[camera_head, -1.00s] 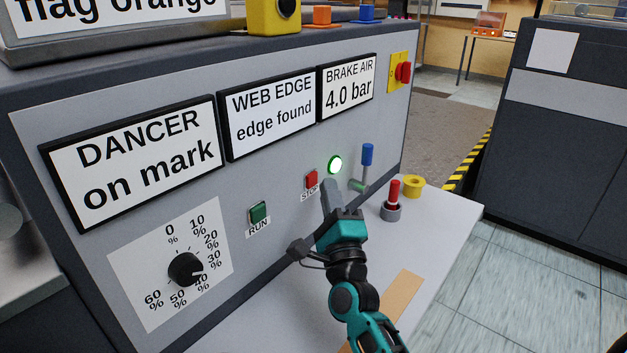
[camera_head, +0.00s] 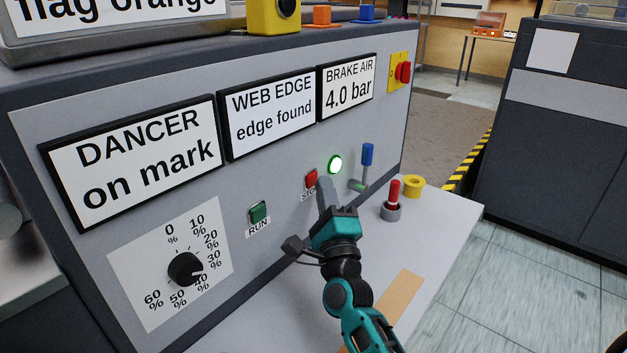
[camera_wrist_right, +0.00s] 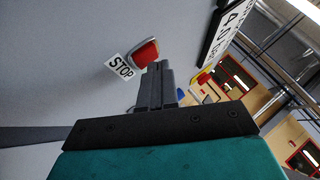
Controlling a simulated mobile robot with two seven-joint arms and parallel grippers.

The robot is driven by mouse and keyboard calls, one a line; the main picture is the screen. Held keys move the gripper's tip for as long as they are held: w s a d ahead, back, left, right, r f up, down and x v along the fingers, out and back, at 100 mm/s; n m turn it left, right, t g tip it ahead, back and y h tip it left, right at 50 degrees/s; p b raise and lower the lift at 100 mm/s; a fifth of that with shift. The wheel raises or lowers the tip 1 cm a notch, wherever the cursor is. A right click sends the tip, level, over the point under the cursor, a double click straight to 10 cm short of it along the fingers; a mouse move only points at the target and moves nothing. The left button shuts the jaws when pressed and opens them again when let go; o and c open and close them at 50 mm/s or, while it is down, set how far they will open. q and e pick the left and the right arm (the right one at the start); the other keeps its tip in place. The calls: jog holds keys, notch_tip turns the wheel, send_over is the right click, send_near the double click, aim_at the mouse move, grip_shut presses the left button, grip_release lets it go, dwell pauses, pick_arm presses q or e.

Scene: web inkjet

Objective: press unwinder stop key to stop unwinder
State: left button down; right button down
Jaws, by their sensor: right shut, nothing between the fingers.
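The red stop key (camera_head: 311,178) sits on the grey panel above a STOP label, which my right gripper partly covers in the head view. In the right wrist view the red key (camera_wrist_right: 145,53) and its STOP label (camera_wrist_right: 119,67) show just beyond the fingertips. My right gripper (camera_head: 323,183) is shut and empty, its tips close to the key's lower right side. Whether the tips touch the key I cannot tell. My left gripper is out of view.
The green RUN key (camera_head: 258,212) and a black dial (camera_head: 186,269) lie left of the stop key. A blue-handled lever (camera_head: 367,155) stands out at right. A red-topped piece (camera_head: 392,200) and a yellow ring (camera_head: 413,186) stand on the shelf.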

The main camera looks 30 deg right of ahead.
jog(key=shift+w+a, duration=0.15)
jog(key=shift+w, duration=0.15)
dwell(0.4)
jog(key=shift+s, duration=0.15)
jog(key=shift+s+d, duration=0.3)
jog(key=shift+s, duration=0.35)
jog(key=s, duration=0.1)
jog(key=s+d, duration=0.1)
jog(key=s, duration=0.1)
jog(key=s+d+p, duration=0.1)
jog(key=shift+s, duration=0.3)
dwell(0.4)
dwell(0.4)
